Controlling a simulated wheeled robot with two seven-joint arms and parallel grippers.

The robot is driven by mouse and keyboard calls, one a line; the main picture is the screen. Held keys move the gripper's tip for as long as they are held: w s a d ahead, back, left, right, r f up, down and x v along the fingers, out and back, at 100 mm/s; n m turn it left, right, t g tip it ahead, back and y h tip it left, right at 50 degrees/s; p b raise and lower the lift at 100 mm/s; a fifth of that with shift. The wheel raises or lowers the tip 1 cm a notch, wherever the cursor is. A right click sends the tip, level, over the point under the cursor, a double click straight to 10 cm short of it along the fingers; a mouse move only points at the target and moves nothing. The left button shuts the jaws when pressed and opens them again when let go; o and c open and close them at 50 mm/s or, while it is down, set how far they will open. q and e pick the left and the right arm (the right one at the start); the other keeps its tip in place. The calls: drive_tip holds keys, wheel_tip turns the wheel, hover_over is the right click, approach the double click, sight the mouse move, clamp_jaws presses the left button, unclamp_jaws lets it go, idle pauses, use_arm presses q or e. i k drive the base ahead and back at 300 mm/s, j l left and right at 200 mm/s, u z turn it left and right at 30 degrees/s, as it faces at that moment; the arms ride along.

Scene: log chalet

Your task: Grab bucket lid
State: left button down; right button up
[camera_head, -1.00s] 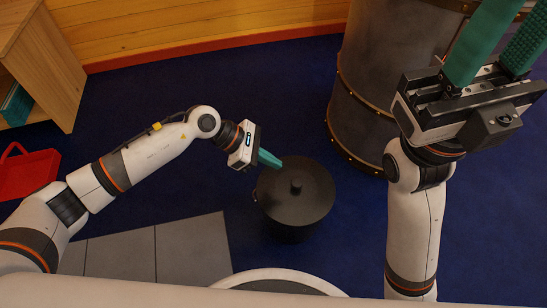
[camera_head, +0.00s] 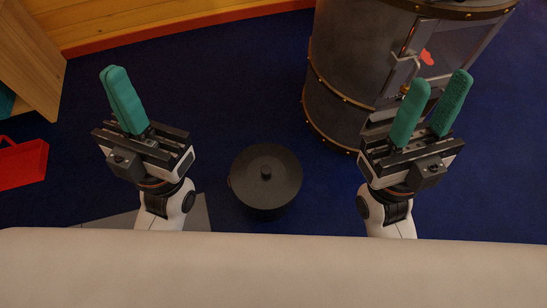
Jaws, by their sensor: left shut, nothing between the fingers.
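The black bucket (camera_head: 262,212) stands on the blue floor near the middle, and its round dark lid (camera_head: 284,178) with a small central knob lies on top. My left gripper (camera_head: 116,72) is to the left of the bucket, raised, with its green fingers together and empty. My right gripper (camera_head: 438,80) is to the right of the bucket, raised, with its two green fingers apart and nothing between them. Neither gripper touches the lid. The bucket's lower part is mostly hidden under the lid.
A riveted metal stove (camera_head: 340,75) with a small door stands behind and to the right. A wooden shelf (camera_head: 35,60) and a red object (camera_head: 22,165) are at the left. Grey floor tiles (camera_head: 197,214) show at lower left.

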sight(264, 175)
drive_tip(key=i+l+u, duration=0.25)
drive_tip(key=l, duration=0.3)
drive_tip(key=l+u, duration=0.25)
drive_tip(key=l, duration=0.3)
drive_tip(key=l+u, duration=0.25)
drive_tip(key=l, duration=0.4)
drive_tip(key=u, duration=0.5)
drive_tip(key=i, duration=0.05)
